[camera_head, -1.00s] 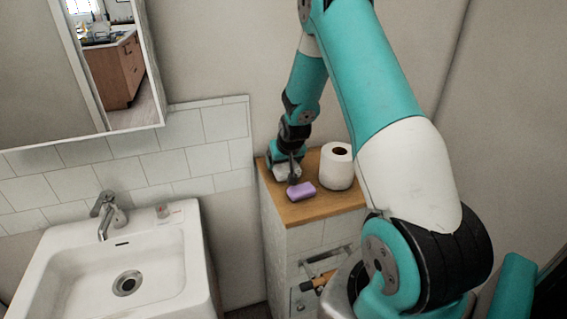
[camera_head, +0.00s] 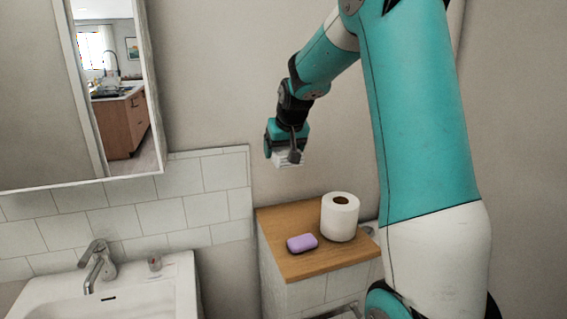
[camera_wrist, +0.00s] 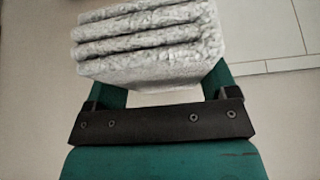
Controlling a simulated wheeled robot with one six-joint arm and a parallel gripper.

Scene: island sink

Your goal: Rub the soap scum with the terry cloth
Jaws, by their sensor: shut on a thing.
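My gripper (camera_head: 289,158) is in the air above the wooden-topped cabinet, shut on a folded, pale grey terry cloth (camera_head: 287,160). In the wrist view the cloth (camera_wrist: 148,40) shows as several thick fluffy layers between the fingers of my gripper (camera_wrist: 155,80). The cloth is clear of the cabinet top. I cannot make out any soap scum on the visible part of the sink (camera_head: 150,290).
A purple soap bar (camera_head: 302,243) and a white toilet roll (camera_head: 340,216) stand on the wooden cabinet top (camera_head: 290,265). The sink has a metal faucet (camera_head: 97,264). A mirror cabinet (camera_head: 60,95) hangs above the white wall tiles (camera_head: 215,203).

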